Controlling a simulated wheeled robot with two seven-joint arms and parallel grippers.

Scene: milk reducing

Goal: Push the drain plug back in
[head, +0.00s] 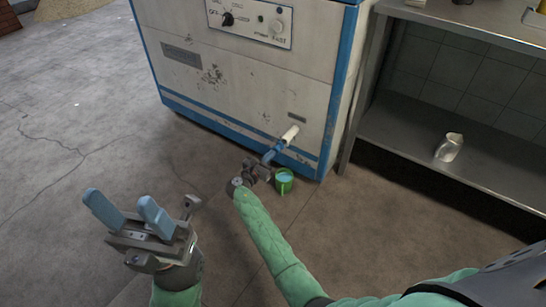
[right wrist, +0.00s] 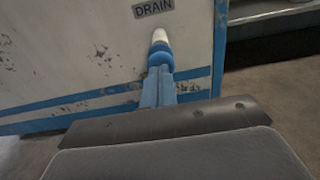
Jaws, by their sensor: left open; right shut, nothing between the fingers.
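The white drain plug (head: 291,133) sticks out from the lower right of the machine's front panel. In the right wrist view the plug (right wrist: 159,36) shows just beyond my fingertips, under a label reading DRAIN. My right gripper (head: 278,147) is shut, with its blue fingers pressed together and nothing between them. Its tips are at the plug's outer end and line up with it; I cannot tell whether they touch. In the right wrist view the right gripper (right wrist: 159,62) hides part of the plug. My left gripper (head: 126,208) is open and empty, away from the machine.
The white machine (head: 230,85) has blue trim and a control panel. A steel shelf unit (head: 425,145) stands at the right, holding a clear jug (head: 449,148). Floor at the left is free.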

